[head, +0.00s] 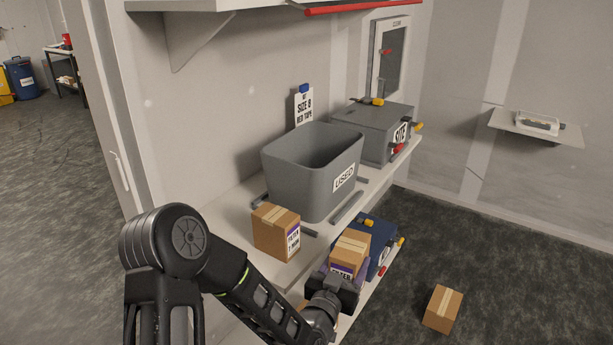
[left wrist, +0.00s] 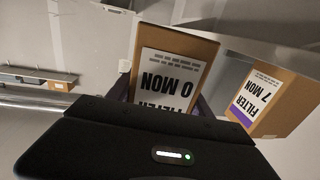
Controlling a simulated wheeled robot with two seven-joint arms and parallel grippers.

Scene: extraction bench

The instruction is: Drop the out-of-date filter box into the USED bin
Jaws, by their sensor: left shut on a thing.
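My left gripper (head: 346,272) is shut on a brown filter box (head: 351,246) with tape along its top, held in front of the bench edge. In the left wrist view this held box (left wrist: 178,42) shows a white label, upside down, reading FILTER 0 MON. A second filter box (head: 275,230) stands on the bench at the left; its label reads FILTER 7 MON in the left wrist view (left wrist: 290,95). The grey USED bin (head: 300,180) stands open on the bench behind both boxes. Its inner floor is hidden. My right gripper is not in view.
A grey case (head: 372,120) with yellow clips stands right of the bin. A blue case (head: 378,238) is on the lower shelf, behind the held box. Another brown box (head: 442,308) lies on the floor. A sign (head: 304,107) stands behind the bin. An upper shelf (head: 215,5) overhangs.

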